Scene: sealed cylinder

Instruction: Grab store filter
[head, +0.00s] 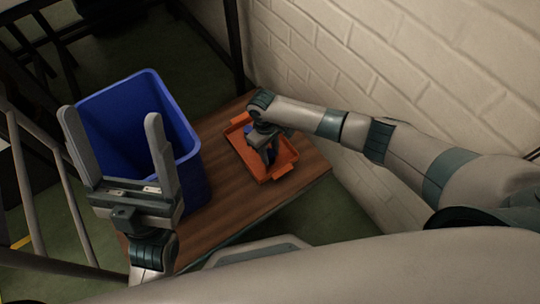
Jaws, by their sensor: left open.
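An orange tray (287,158) lies on the wooden table, close to the white wall. My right gripper (268,154) points down into the tray, and its wrist covers part of it. A small dark blue piece (248,130) shows in the tray beside this gripper; I cannot tell whether it is the filter or whether the fingers touch it. My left gripper (110,114) is open and empty, fingers pointing up, in front of a blue bin (192,183) in the picture. No other object that could be the filter is plain to see.
The blue bin stands open on the left part of the wooden table (235,200). The table is bare between bin and tray and at its front right. Metal railings (40,190) stand at the left. A white block wall (380,50) bounds the right side.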

